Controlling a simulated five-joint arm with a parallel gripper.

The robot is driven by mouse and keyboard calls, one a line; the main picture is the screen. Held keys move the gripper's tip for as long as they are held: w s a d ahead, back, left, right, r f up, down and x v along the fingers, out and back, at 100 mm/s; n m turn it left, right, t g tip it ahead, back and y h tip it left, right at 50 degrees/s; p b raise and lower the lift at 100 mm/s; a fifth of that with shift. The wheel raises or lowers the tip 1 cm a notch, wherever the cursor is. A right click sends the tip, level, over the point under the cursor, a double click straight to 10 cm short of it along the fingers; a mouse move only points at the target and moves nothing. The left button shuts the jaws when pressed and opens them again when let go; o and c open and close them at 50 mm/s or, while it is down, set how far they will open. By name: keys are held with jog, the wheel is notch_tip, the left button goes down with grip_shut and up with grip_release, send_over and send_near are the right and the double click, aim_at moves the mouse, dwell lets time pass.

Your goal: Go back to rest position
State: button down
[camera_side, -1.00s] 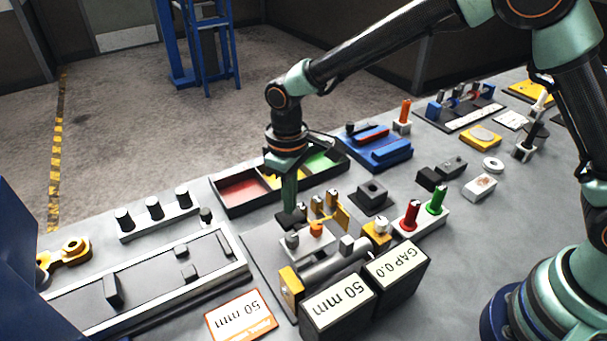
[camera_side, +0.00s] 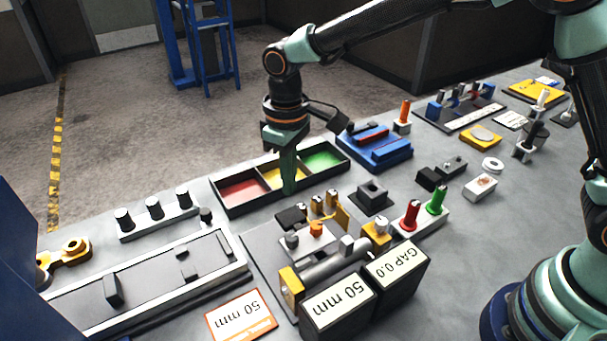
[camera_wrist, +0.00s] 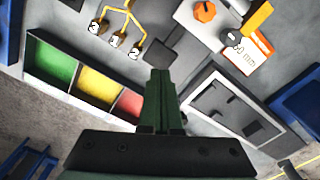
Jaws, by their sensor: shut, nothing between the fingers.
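My gripper (camera_side: 288,188) is shut and empty. In the side view it hangs pointing down, in front of the three-part tray (camera_side: 225,209) and above the fixture plate. Its green fingers overlap the yellow compartment in the picture. In the wrist view the closed fingers of my gripper (camera_wrist: 161,80) stand together at the centre, close to a dark block (camera_wrist: 176,47) in the picture. No casting is held.
The fixture with orange knob (camera_side: 316,228) and black 50 mm block (camera_side: 338,305) stands below my gripper. A long framed track (camera_side: 160,275) lies left. Blue fixture (camera_side: 385,150) and red and green pegs (camera_side: 424,212) are right. Open air lies above the bench.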

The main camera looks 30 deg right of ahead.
jog(key=s+d+r+m+t, duration=0.2)
jog(key=s+d+r+m, duration=0.1)
jog(key=d+r, duration=0.8)
jog(key=s+d+r+m+t, duration=0.1)
jog(key=s+d+m+t, duration=0.2)
jog(key=s+d, duration=0.6)
jog(key=shift+s+d+t, duration=0.3)
jog(key=shift+s+d, duration=0.05)
jog(key=shift+d, duration=0.65)
jog(key=shift+r, duration=0.15)
